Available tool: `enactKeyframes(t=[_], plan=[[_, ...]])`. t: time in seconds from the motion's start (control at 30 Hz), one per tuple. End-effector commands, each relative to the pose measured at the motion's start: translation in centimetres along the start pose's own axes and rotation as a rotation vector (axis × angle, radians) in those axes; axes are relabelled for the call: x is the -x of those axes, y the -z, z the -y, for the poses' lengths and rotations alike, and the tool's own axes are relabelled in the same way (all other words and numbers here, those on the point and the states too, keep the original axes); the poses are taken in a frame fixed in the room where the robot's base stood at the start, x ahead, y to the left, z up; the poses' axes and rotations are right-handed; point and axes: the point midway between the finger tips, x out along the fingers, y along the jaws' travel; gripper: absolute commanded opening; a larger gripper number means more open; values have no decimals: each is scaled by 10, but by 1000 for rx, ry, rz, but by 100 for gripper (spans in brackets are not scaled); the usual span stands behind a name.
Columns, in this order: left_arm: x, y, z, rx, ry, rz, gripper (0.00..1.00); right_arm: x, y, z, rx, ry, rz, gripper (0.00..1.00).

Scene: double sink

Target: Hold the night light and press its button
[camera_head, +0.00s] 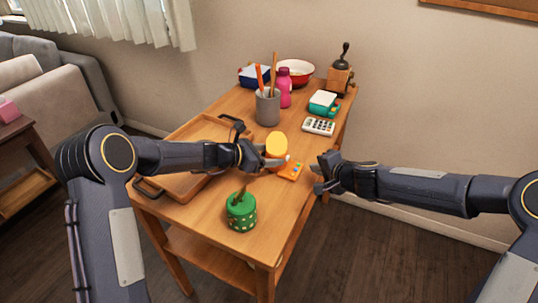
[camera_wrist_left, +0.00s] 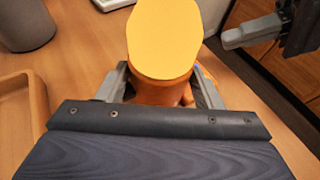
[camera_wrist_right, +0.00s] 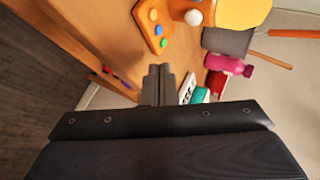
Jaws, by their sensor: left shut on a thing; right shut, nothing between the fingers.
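The night light (camera_head: 276,146) has a yellow rounded top and an orange base (camera_head: 292,170) with coloured buttons, over the table's right part. My left gripper (camera_head: 268,162) is shut on it; in the left wrist view the fingers are either side of its orange body below the yellow top (camera_wrist_left: 163,38). My right gripper (camera_head: 318,177) is shut and empty, to the right of the base and apart from it. In the right wrist view, the base (camera_wrist_right: 153,28) with yellow, green and blue buttons and a white ball (camera_wrist_right: 193,17) shows beyond the shut fingertips (camera_wrist_right: 158,70).
A wooden tray (camera_head: 181,184) lies under my left arm. A green spotted pot (camera_head: 241,213) stands at the front. A grey utensil cup (camera_head: 267,108), pink bottle (camera_head: 285,90), calculator (camera_head: 318,126), teal box (camera_head: 324,104), red bowl (camera_head: 296,72) and grinder (camera_head: 340,78) stand behind.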

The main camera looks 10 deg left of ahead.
Motion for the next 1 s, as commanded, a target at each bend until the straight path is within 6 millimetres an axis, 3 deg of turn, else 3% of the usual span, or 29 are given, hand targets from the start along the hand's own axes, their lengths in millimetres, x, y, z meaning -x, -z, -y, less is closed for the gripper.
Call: enactKeyframes(t=[0.47, 0.5, 0.67, 1.0], plan=[[0, 1, 0, 0, 0, -1, 35, 5, 4, -4, 1, 0, 0, 0], [0, 1, 0, 0, 0, -1, 65, 5, 4, -4, 1, 0, 0, 0], [0, 0, 0, 0, 0, -1, 86, 5, 4, -4, 1, 0, 0, 0], [5, 0, -1, 0, -1, 0, 86, 5, 4, -4, 1, 0, 0, 0]])
